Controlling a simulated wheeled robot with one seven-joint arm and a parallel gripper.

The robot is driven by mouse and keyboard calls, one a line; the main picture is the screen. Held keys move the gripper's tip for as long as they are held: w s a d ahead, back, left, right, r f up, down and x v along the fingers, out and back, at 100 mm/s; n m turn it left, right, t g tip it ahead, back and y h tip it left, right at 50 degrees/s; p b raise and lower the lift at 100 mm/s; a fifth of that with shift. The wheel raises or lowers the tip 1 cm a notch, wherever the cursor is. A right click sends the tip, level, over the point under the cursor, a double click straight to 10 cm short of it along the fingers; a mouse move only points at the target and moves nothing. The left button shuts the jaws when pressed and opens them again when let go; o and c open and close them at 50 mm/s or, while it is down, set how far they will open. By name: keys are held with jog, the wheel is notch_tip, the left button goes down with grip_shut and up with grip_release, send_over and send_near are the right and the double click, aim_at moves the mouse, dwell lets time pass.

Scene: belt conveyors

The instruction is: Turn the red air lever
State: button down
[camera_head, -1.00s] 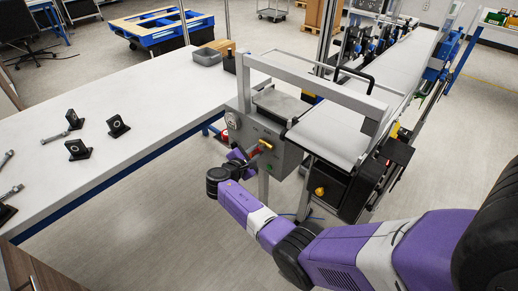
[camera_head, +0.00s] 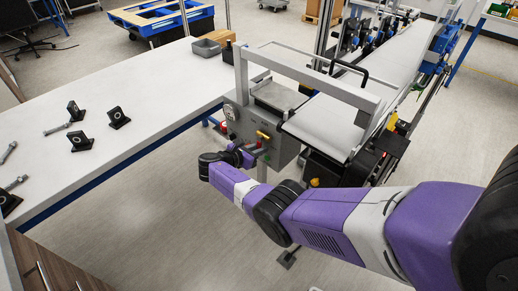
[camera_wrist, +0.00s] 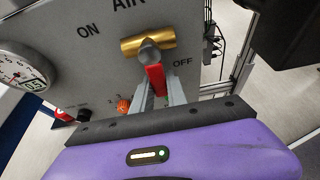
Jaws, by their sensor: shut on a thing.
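The red air lever (camera_wrist: 155,78) sits on a brass valve (camera_wrist: 148,42) on a grey panel, below the word AIR. In the wrist view its handle points down, tilted slightly right, between the ON mark at left and the OFF mark at right. My gripper (camera_wrist: 160,90) is shut on the red handle, one finger on each side. In the head view the brass valve (camera_head: 263,135) shows on the front of the grey control box (camera_head: 285,146). My gripper is just below and left of it there, and my wrist partly hides the lever.
A round gauge (camera_wrist: 22,72) and an orange-red knob (camera_wrist: 123,106) are close to my gripper on the panel. A white table (camera_head: 110,110) with black brackets lies left. The belt conveyor (camera_head: 330,125) runs behind the box. The floor in front is open.

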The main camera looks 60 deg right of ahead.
jog(key=shift+a+f, duration=0.1)
dwell(0.3)
jog(key=c, duration=1.3)
grip_release()
jog(key=shift+p+v, duration=0.35)
jog(key=shift+v, duration=3.5)
